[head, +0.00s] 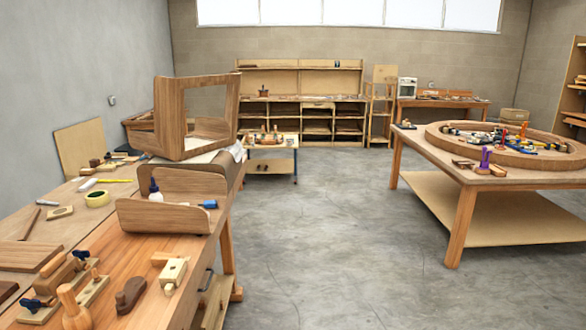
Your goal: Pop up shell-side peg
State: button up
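A bent wooden shell, like an open box with rounded corners (169,118), stands on a pale cloth at the far end of the left workbench (150,255). I cannot make out for sure which small part is the shell-side peg. A short upright peg-like piece (95,275) shows on a wooden strip at the near left of the bench. A pale block with a round feature on top (173,272) sits near the bench's right edge. My gripper is not in view.
Two curved wooden panels (165,218) stand across the bench. Blue-knobbed clamps (38,305), a turned wooden handle (72,305), a dark wooden tool (130,295) and yellow tape (97,198) lie around. A round-ringed table (440,155) stands right. The grey floor (340,240) between is clear.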

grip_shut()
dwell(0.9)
